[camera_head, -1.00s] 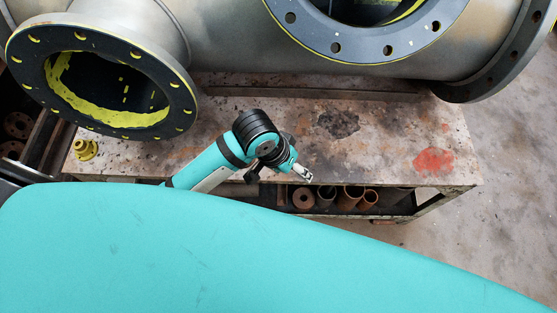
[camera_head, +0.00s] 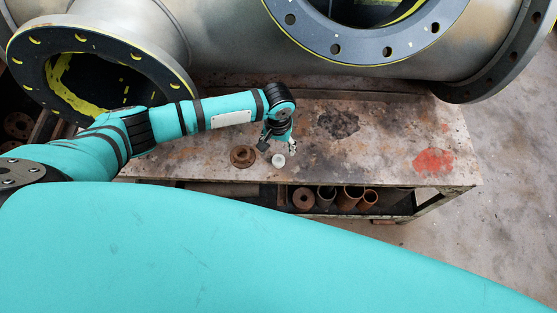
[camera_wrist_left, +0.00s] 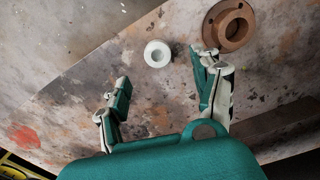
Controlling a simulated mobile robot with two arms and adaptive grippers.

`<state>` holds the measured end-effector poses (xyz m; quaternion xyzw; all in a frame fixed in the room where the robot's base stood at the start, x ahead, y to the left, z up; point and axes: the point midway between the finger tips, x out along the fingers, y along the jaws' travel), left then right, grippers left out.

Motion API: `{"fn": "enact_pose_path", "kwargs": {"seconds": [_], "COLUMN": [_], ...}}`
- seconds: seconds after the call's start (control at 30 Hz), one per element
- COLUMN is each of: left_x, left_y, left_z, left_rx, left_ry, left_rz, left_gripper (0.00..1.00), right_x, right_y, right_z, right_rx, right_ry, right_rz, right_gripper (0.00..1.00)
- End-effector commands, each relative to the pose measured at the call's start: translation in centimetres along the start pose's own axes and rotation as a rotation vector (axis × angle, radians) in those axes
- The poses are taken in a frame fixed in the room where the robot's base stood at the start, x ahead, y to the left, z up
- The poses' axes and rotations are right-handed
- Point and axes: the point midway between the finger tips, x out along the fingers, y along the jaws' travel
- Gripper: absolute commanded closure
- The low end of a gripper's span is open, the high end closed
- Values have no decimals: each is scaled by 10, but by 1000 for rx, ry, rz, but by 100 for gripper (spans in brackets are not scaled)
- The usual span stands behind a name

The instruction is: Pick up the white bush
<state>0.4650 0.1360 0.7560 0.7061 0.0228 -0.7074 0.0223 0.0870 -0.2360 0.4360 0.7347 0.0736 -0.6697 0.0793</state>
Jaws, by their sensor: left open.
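The white bush (camera_head: 279,161) is a small white ring standing on the worn workbench top, near its front edge. My left gripper (camera_head: 282,146) is just behind and above it in the head view. In the left wrist view the bush (camera_wrist_left: 157,53) lies beyond the fingertips, between the lines of the two fingers, with its hole facing the camera. The left gripper (camera_wrist_left: 162,72) is open and empty there, and does not touch the bush. My right gripper is not seen.
A rusty brown flange (camera_head: 243,156) lies left of the bush, close to one left fingertip in the wrist view (camera_wrist_left: 229,25). A large flanged pipe (camera_head: 225,40) spans the back. Pipe pieces (camera_head: 349,197) sit on the shelf below. The bench's right part is clear.

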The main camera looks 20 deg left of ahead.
Motion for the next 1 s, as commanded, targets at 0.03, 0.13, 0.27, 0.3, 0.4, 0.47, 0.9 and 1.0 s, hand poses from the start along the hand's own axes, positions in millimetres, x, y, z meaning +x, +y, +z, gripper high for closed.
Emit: {"fn": "enact_pose_path", "kwargs": {"seconds": [0.03,0.13,0.27,0.3,0.4,0.47,0.9,1.0], "left_x": [10,23,32,34,43,52,84,84], "left_y": [0,0,0,0,1,2,3,3], "left_z": [0,0,0,0,1,2,2,2], "left_rx": [0,-1,1,1,1,1,1,1], "left_ry": [-1,0,1,0,0,0,1,1], "left_rz": [-2,-1,0,0,-1,-1,1,1], "left_gripper": [34,34,34,34,34,34,34,39], "right_x": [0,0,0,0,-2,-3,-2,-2], "right_y": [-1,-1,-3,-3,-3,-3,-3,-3], "right_z": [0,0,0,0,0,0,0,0], "right_rx": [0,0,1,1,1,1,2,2], "right_ry": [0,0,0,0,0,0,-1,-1], "right_rz": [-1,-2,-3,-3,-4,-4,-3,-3], "right_gripper": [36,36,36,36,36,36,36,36]}}
